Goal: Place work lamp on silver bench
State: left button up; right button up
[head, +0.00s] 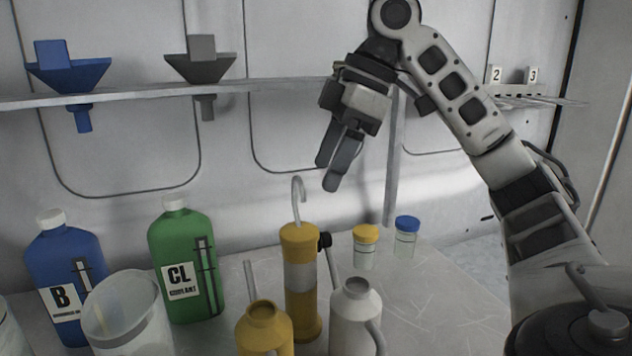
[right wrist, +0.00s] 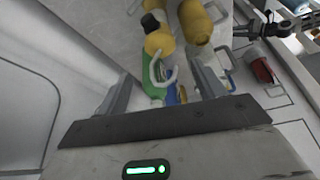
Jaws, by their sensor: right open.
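The work lamp (head: 300,275) looks like a yellow cylinder with a pale band, a black side knob and a grey hook on top. It stands upright on a pale, scratched worktop (head: 440,300); I cannot tell whether this is the silver bench. My right gripper (head: 331,172) is open and empty, above and slightly right of the hook, apart from it. In the right wrist view, the lamp (right wrist: 158,42) and its hook show beyond the open fingers (right wrist: 160,88). My left gripper is outside the head view; a dark jointed shape in the right wrist view may be it.
A yellow can (head: 264,335) and a white can (head: 356,320) stand close in front of the lamp. A green bottle (head: 185,265), blue bottle (head: 65,275) and clear jug (head: 125,315) stand left. Two small jars (head: 365,250) stand right. A shelf (head: 285,87) holds funnels.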

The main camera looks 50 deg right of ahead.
jog(key=p+v, duration=0.1)
jog(key=v, duration=0.1)
jog(key=shift+s+d+r, duration=0.1)
jog(key=shift+d+r, duration=0.05)
jog(key=shift+r, duration=0.2)
dwell(0.4)
